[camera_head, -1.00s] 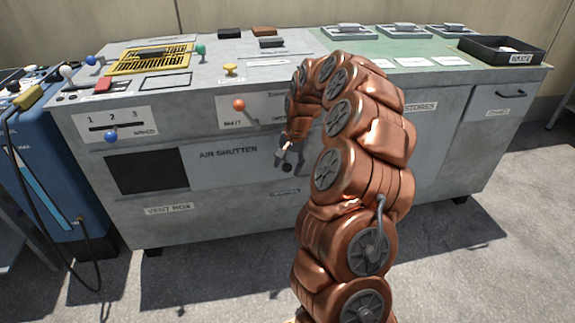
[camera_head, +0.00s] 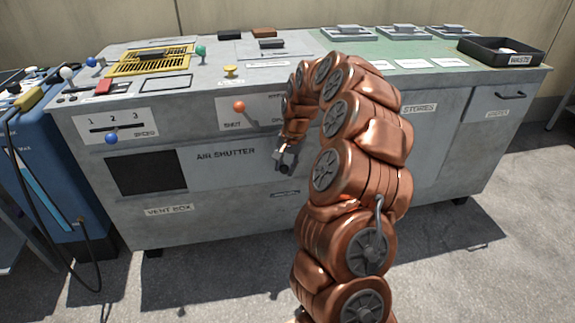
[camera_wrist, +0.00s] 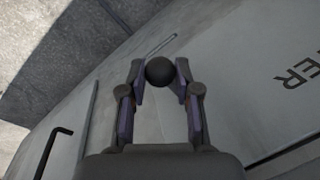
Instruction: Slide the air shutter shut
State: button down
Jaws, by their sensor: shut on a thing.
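The air shutter (camera_head: 235,170) is a flat grey panel lettered AIR SHUTTER on the front of the grey cabinet. A dark rectangular opening (camera_head: 146,172) shows uncovered to its left. My gripper (camera_head: 285,164) is at the right part of the panel. In the wrist view my gripper (camera_wrist: 160,78) has its two fingers closed on a round black knob (camera_wrist: 160,71). The panel with part of its lettering (camera_wrist: 285,90) lies to the right in that view. My arm hides the panel's right end in the head view.
Above the panel are an orange knob (camera_head: 239,106) by a SHUT label and a blue knob (camera_head: 111,139) on a numbered slot. A black waste tray (camera_head: 500,50) sits on the right of the top. A blue machine (camera_head: 45,160) stands close on the left.

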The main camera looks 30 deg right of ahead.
aim_at(273, 167)
jog(key=a, duration=0.1)
jog(key=w+a+p, duration=0.1)
jog(key=a, duration=0.1)
jog(key=shift+w+a, duration=0.3)
jog(key=shift+w, duration=0.05)
jog(key=c, duration=0.8)
grip_release()
jog(key=shift+s, duration=0.1)
jog(key=r, duration=0.4)
jog(key=s+d+r, duration=0.1)
jog(key=r, duration=0.3)
jog(key=s+r, duration=0.1)
jog(key=r, duration=0.2)
jog(key=shift+d+r, duration=0.15)
jog(key=shift+r, duration=0.25)
